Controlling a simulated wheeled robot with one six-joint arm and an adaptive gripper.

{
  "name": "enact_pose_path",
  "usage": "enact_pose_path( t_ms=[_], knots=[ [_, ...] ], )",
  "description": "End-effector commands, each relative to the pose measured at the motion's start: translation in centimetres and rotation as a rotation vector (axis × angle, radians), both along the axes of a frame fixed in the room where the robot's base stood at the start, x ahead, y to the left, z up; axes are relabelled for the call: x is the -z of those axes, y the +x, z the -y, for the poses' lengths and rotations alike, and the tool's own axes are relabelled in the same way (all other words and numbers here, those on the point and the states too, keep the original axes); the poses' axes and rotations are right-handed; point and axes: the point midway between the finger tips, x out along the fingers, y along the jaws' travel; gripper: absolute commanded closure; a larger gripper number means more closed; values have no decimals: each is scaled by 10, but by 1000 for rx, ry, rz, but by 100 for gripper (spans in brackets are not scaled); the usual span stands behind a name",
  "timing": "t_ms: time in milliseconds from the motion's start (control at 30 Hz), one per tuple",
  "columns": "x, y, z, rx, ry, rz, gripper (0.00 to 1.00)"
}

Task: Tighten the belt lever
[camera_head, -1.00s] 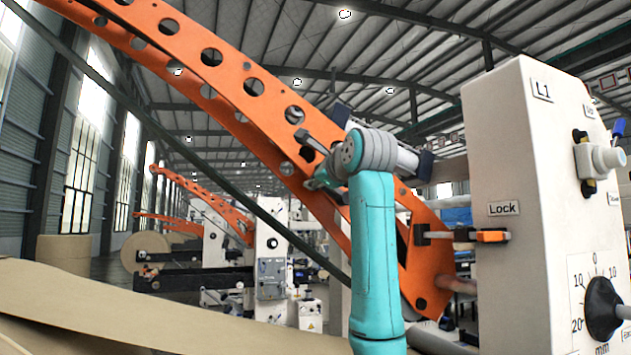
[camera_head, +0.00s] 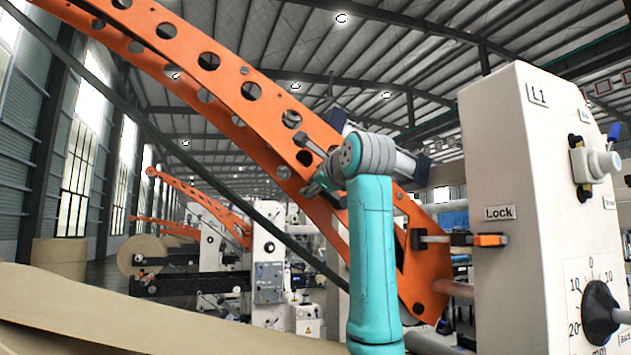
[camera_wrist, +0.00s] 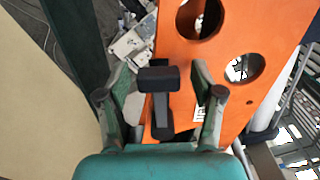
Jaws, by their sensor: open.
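The belt lever (camera_wrist: 160,106) is a dark lever with a block-shaped head. In the wrist view it stands in front of the perforated orange arm (camera_wrist: 180,70). My gripper (camera_wrist: 160,72) is open, with one finger on each side of the lever head and a visible gap on both sides. In the head view my gripper (camera_head: 318,182) is beside the orange arm (camera_head: 250,92), near a small grey lever-like part (camera_head: 310,143). My teal arm link hides part of the orange arm there. I cannot tell the exact depth of the fingers relative to the lever.
A white machine column (camera_head: 505,140) stands at the right, with a "Lock" label, an orange-tipped latch (camera_head: 488,240) and a black dial (camera_head: 600,305). A brown paper web (camera_head: 120,320) fills the lower left. A dark diagonal bar (camera_head: 200,185) runs left of the gripper.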

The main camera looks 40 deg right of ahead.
Motion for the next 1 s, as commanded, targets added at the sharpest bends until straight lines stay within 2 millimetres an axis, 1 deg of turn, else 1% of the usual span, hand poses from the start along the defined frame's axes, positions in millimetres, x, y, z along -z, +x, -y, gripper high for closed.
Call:
enact_pose_path(
  t_ms=[167,400,600,800,1000],
  knots=[
    [-1,-19,-5,0,-1,2,33],
    [-1,-66,-18,2,-2,4,33],
    [-1,-97,-27,1,-1,3,33],
    [0,-112,-31,1,0,2,33],
    [0,-114,-32,1,0,-1,33]
  ],
)
